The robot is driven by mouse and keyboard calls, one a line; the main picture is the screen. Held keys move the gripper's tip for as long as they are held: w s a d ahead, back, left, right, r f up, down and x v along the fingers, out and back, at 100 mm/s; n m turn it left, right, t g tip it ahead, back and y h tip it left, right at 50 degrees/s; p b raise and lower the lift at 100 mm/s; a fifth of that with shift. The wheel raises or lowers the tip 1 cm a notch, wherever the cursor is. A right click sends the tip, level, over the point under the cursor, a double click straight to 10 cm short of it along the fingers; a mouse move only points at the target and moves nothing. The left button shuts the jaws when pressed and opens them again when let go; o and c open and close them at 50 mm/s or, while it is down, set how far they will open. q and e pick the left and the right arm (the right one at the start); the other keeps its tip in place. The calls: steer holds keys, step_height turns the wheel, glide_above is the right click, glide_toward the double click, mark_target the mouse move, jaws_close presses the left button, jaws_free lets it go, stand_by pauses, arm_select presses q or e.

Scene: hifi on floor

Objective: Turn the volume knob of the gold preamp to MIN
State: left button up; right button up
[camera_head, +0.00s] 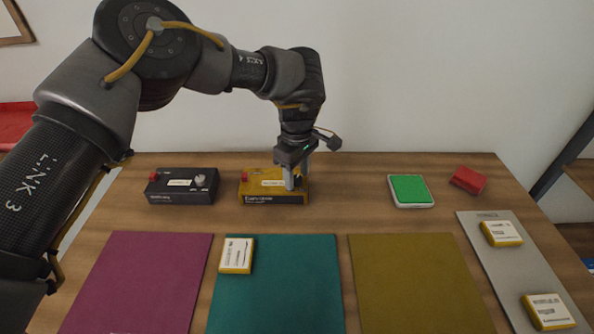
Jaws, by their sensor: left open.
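The gold preamp (258,198) sits at the back of the wooden table, left of centre. It has a red part at its upper left and a pale label on top. My left gripper (295,184) points down over the right part of the gold preamp, its fingers open. The volume knob is hidden behind or between the fingers, so its setting cannot be read. I cannot tell whether the fingers touch it. My right gripper is not in view.
A black preamp-like box (172,197) with a pale knob stands left of the gold one. Purple (140,285), teal (285,295) and olive (415,285) mats lie in front. A green pad (410,189), a red block (468,180) and a grey strip (520,265) with yellow boxes are right.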

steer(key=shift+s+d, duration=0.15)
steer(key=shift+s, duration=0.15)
arm_select(q)
steer(key=c, duration=1)
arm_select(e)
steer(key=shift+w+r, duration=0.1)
